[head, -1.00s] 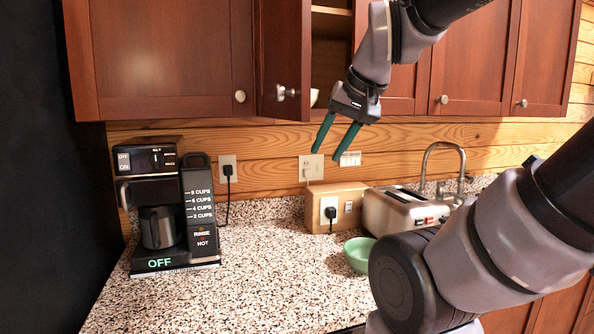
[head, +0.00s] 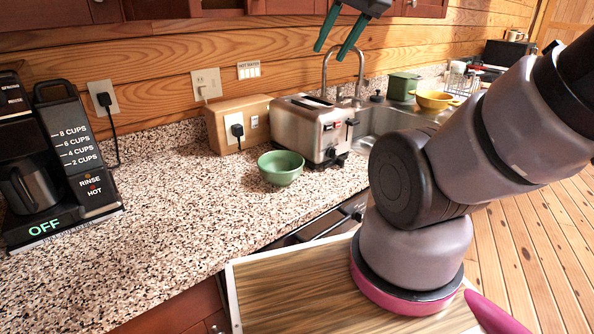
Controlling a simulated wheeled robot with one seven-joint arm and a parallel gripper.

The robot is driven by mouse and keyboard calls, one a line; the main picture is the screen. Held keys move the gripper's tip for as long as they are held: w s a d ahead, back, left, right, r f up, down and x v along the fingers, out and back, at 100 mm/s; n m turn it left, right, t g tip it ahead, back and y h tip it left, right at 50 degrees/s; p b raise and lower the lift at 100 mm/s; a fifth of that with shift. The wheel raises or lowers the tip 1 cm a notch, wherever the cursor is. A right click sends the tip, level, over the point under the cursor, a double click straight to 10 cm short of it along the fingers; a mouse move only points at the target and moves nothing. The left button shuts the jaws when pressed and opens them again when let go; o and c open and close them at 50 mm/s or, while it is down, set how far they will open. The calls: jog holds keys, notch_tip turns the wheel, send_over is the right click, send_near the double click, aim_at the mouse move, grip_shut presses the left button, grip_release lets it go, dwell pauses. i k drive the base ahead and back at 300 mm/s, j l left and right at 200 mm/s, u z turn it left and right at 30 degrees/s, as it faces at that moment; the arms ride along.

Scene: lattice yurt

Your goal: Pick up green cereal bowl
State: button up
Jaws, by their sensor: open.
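The green cereal bowl (head: 281,169) stands upright on the speckled counter in the head view, in front of the toaster. It looks empty and is fully in view. My gripper (head: 333,50) is at the top edge of the picture, with its two dark green fingers apart and pointing down. It is open and empty, in the air well above the bowl and a little to its right in the picture. The rest of the gripper's arm is cut off by the top edge.
A toaster (head: 309,127) and a wooden outlet box (head: 222,118) stand close behind the bowl. A coffee maker (head: 45,205) is at the left. The sink (head: 388,122) lies right of the toaster, with a yellow colander (head: 434,101) beyond. The counter (head: 190,215) left of the bowl is clear.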

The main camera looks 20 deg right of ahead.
aim_at(280, 168)
jog(key=k+l+u, duration=0.1)
jog(key=l+u, duration=0.25)
jog(key=k+l+u, duration=0.15)
jog(key=l+u, duration=0.25)
